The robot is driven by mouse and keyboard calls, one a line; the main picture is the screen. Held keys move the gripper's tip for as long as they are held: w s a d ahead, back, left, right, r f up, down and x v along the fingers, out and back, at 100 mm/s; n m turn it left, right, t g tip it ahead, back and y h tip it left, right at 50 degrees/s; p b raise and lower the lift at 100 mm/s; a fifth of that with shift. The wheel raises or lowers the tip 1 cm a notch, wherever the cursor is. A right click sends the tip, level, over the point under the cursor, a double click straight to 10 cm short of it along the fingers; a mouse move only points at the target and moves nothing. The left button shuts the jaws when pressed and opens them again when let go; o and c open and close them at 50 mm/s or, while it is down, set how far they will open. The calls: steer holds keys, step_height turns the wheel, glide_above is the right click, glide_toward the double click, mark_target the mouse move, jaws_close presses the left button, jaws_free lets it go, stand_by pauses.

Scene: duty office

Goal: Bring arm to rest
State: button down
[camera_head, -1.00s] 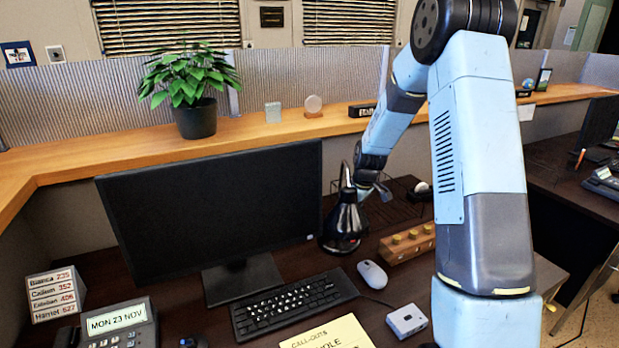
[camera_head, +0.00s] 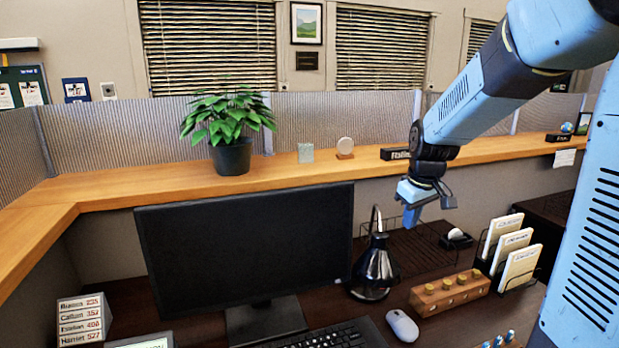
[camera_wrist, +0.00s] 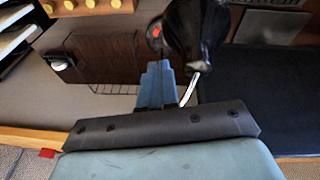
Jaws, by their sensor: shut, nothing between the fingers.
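My gripper (camera_head: 409,217) hangs at the end of my pale blue arm, in front of the wooden ledge's lower wall. In the head view it appears just above and right of the black desk lamp (camera_head: 376,268), apart from it as far as I can tell. Its fingers point down and are closed with nothing between them. In the wrist view the blue fingers of my gripper (camera_wrist: 155,88) show together, with the lamp (camera_wrist: 197,30) close beyond them. My arm reaches in from the upper right, bent at the elbow.
A large monitor (camera_head: 245,250) stands left of the lamp. A wooden block with brass knobs (camera_head: 425,303), a mouse (camera_head: 402,325) and a rack of papers (camera_head: 518,262) are to the right. A potted plant (camera_head: 229,125) stands on the ledge (camera_head: 110,185).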

steer(key=s+r+m+t, duration=0.1)
steer(key=s+r, duration=0.3)
steer(key=s, duration=0.7)
steer(key=s+r+m+t, duration=0.1)
steer(key=s+r+m, duration=0.3)
steer(key=s, duration=0.8)
steer(key=shift+a+r+m+t, duration=0.3)
steer(key=shift+a+r+t, duration=0.1)
